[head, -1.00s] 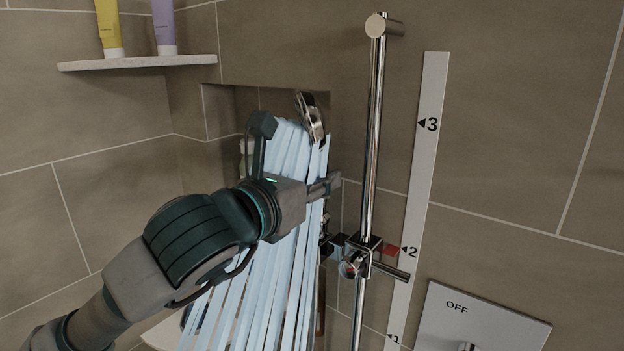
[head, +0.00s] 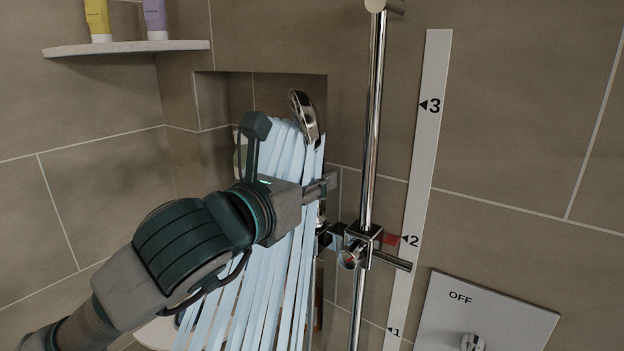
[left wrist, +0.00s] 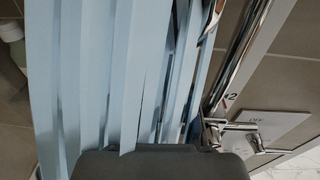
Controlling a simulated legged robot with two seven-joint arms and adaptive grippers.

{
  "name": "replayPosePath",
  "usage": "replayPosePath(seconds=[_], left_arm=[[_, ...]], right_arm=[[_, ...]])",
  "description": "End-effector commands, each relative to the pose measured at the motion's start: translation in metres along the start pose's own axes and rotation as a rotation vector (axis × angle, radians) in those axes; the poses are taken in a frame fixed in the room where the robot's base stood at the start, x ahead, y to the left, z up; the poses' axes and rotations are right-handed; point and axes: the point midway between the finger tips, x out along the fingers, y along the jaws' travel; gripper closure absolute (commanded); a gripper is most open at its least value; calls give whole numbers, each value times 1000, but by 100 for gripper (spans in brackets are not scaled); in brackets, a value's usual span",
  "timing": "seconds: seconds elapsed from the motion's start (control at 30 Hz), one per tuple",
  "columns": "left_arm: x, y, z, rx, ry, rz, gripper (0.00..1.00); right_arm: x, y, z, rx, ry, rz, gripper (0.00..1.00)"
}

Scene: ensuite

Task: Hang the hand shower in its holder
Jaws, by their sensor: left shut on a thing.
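The chrome hand shower (head: 304,115) shows its head above my left gripper (head: 318,188) in the head view. My gripper is shut on it, apparently at the handle, which is mostly hidden by the gripper and light-blue strips (head: 270,290). A small chrome part shows just below the fingers. The holder (head: 362,245) is a chrome slider on the vertical rail (head: 372,130), right of and a little below my fingertips. The hand shower is apart from it. The left wrist view shows the strips (left wrist: 95,80) filling the left half and the rail (left wrist: 240,50) at the right. My right gripper is not in view.
A scale strip (head: 425,120) with numbers stands right of the rail; a red marker (head: 390,240) sits near 2. A control plate (head: 490,310) marked OFF is at lower right. A wall niche (head: 225,100) lies behind. A shelf (head: 130,47) with two tubes is at upper left.

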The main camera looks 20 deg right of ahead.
Motion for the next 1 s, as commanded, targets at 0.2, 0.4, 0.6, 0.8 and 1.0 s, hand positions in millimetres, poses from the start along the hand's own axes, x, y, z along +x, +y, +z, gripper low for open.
replayPosePath(seconds=[0.2, 0.4, 0.6, 0.8, 1.0], left_arm=[[-1, 0, 0, 1, -3, -1, 100], [-1, 0, 0, 1, -3, -1, 100], [0, 0, 0, 0, -2, 0, 42], [0, 0, -2, 0, 2, 0, 42], [-18, 0, 0, 1, -1, -1, 42]], right_arm=[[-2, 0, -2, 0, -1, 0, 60], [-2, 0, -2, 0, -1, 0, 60], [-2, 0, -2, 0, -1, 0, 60], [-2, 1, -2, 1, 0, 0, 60], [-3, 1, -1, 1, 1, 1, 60]])
